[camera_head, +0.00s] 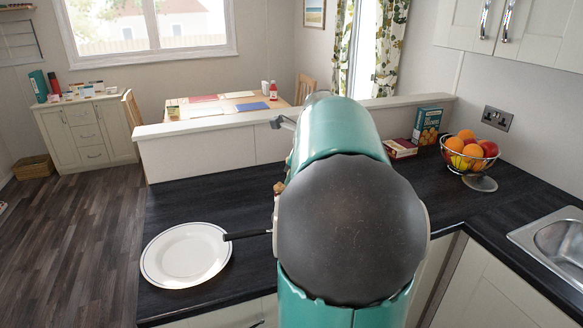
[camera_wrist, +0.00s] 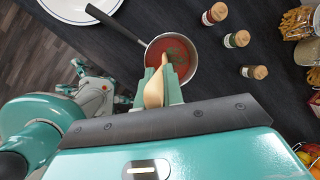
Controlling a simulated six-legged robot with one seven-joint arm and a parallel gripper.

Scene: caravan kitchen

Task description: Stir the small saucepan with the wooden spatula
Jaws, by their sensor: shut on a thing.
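The small saucepan (camera_wrist: 191,57) stands on the dark worktop in the wrist view, holding red sauce with green flecks. Its dark handle (camera_wrist: 118,22) points up and left there. My gripper (camera_wrist: 161,78) is shut on the wooden spatula (camera_wrist: 153,95), over the near rim of the pan. The spatula's far end reaches over or into the sauce; how deep I cannot tell. In the head view my arm hides the pan's bowl and my gripper, and only the dark pan handle (camera_head: 247,234) shows at the left, its end over the plate's edge.
A white plate (camera_head: 187,256) lies left of the pan. Several lidded jars, one of them a spice jar (camera_wrist: 236,39), stand right of it. A fruit bowl (camera_head: 470,160), boxes (camera_head: 427,125) and a sink (camera_head: 556,247) are on the right. A raised ledge (camera_head: 215,127) runs behind.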

